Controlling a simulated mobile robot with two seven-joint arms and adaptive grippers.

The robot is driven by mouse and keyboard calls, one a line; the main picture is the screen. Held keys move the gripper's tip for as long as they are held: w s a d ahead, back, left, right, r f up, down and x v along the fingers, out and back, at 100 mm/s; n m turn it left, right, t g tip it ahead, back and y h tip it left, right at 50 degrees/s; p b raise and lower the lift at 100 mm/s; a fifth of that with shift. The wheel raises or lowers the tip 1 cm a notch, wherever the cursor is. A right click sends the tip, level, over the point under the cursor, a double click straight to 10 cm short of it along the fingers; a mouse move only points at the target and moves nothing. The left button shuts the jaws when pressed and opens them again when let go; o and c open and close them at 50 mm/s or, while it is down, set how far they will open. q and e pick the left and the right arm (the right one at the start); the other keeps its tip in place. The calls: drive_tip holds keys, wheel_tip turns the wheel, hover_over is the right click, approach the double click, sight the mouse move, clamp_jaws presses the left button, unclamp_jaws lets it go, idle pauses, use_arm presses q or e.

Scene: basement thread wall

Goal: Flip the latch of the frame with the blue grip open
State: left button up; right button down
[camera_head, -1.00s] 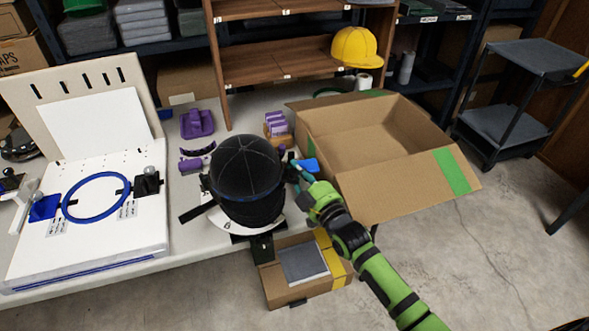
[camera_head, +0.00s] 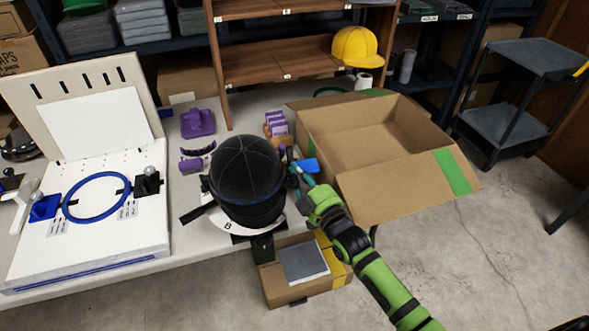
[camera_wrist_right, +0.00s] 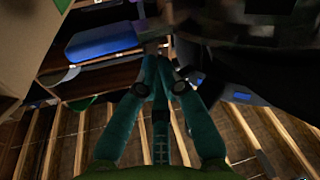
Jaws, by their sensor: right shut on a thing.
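A black cap (camera_head: 246,167) sits on a round stand at the table's front edge. A blue grip (camera_head: 306,165) shows at the cap's right side, beside my right gripper (camera_head: 293,172). It is a large blue block (camera_wrist_right: 103,41) in the right wrist view. There my right gripper's teal fingers (camera_wrist_right: 156,56) come together just right of the blue grip, at a small part. The gripper is shut on that part, which seems to belong to the latch; the fingertips largely hide it. My left gripper is not in view.
An open cardboard box (camera_head: 375,150) stands close behind and right of my gripper. A white board with a blue hoop (camera_head: 66,205) lies at left. Purple pieces (camera_head: 197,122) lie behind the cap. A smaller box (camera_head: 288,290) sits below the table edge.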

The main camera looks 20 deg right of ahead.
drive_tip(key=shift+s+a+f, duration=0.1)
drive_tip(key=shift+s+a, duration=0.1)
drive_tip(key=shift+s, duration=0.45)
drive_tip(key=shift+s+a, duration=0.2)
drive_tip(key=shift+s, duration=0.4)
drive_tip(key=shift+f, duration=0.1)
drive_tip(key=shift+s+f, duration=0.35)
drive_tip(key=shift+f, duration=0.1)
drive_tip(key=s+f, duration=0.1)
drive_tip(key=s+f+b, duration=0.1)
drive_tip(key=f, duration=0.1)
drive_tip(key=shift+s+a, duration=0.1)
drive_tip(key=shift+s, duration=0.2)
drive_tip(key=shift+f, duration=0.1)
